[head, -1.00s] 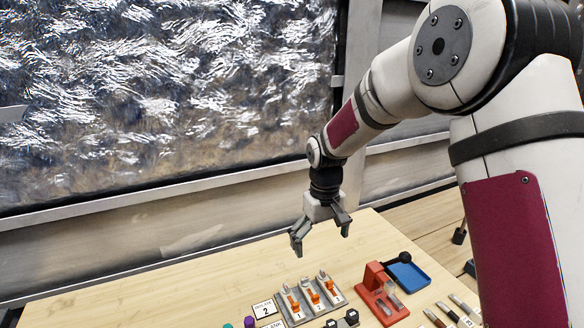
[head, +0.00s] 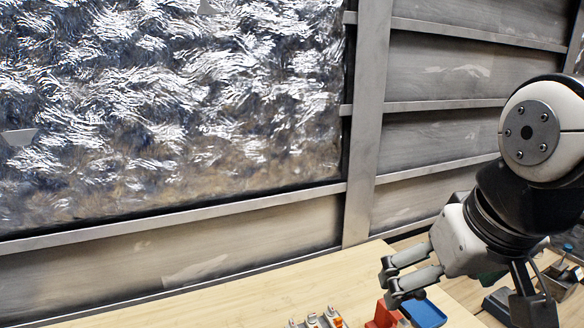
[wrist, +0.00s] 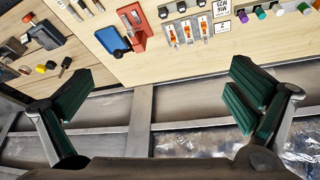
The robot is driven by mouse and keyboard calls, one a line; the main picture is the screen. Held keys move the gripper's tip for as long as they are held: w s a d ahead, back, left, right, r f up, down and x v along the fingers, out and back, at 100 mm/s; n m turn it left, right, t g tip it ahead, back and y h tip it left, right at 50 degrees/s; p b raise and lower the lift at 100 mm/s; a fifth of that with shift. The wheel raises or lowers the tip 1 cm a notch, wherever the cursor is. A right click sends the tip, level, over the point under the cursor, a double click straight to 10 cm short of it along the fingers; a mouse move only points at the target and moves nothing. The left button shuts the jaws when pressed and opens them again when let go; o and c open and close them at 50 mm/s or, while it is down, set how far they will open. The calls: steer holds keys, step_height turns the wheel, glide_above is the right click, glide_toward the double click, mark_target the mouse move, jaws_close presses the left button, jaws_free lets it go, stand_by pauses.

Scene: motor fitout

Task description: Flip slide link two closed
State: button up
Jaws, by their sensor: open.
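The slide link block is a grey base (wrist: 174,43) with three orange links side by side, seen from above in the wrist view. The middle one, link two (wrist: 187,31), has an orange part on a metal strip; I cannot tell whether it is open or closed. In the head view only the top of the block (head: 318,321) shows at the bottom edge. My gripper (head: 388,283) is open and empty, above the bench to the right of the block. In the wrist view its green-padded fingers (wrist: 160,87) are wide apart, well clear of the links.
A red fixture (wrist: 137,36) and a blue tray (wrist: 113,41) sit beside the block, close to my gripper in the head view. The wall (head: 270,222) stands behind the bench.

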steer(key=shift+m+t, duration=0.3)
steer(key=shift+t, duration=0.1)
steer(key=s, duration=0.4)
steer(key=shift+s+d+f, duration=0.2)
steer(key=shift+d+f, duration=0.15)
